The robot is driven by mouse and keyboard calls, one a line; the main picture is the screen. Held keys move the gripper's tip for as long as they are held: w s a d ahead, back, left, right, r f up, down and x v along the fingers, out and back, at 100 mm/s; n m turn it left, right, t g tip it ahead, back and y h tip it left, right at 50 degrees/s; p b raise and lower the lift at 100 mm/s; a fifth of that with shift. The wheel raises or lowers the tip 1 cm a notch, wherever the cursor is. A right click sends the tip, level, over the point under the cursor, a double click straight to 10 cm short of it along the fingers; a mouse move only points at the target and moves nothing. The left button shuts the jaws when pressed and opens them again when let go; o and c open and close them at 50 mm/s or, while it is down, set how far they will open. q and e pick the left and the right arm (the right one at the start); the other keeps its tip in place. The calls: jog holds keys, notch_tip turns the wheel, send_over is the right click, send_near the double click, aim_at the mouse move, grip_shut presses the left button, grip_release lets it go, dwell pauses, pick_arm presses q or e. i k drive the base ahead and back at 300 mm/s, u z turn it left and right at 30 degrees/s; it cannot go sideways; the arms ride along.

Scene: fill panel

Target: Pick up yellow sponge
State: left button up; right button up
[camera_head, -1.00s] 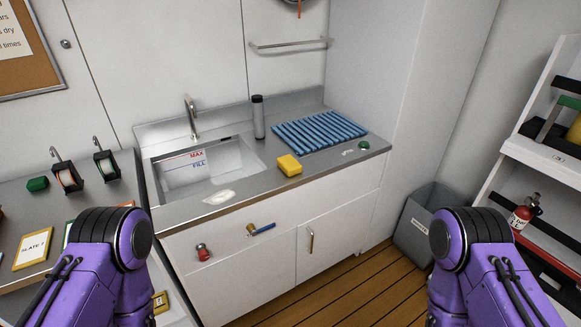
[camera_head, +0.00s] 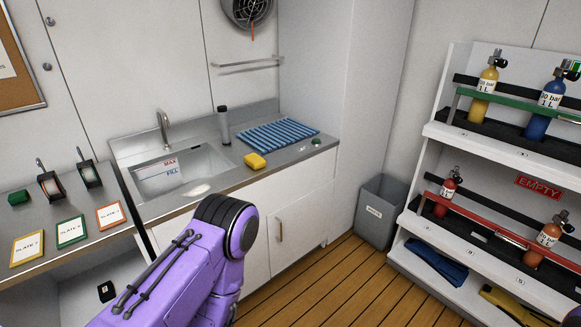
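The yellow sponge (camera_head: 256,160) lies on the metal counter (camera_head: 226,181) near its front edge, just right of the sink basin (camera_head: 180,174). It stands clear of the blue ribbed mat (camera_head: 278,134) behind it. My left arm comes in from the lower left, in front of the counter and cabinet, with its purple links and dark round joint below the sponge. Nothing touches the sponge.
A faucet (camera_head: 163,129) and a grey-black bottle (camera_head: 224,125) stand behind the basin. A grey bin (camera_head: 381,212) stands on the floor, and a white shelf with gas cylinders (camera_head: 484,92) is at right.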

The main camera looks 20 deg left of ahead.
aim_at(253, 161)
jog(key=z, duration=0.4)
jog(key=i, duration=1.45)
jog(key=u, duration=0.5)
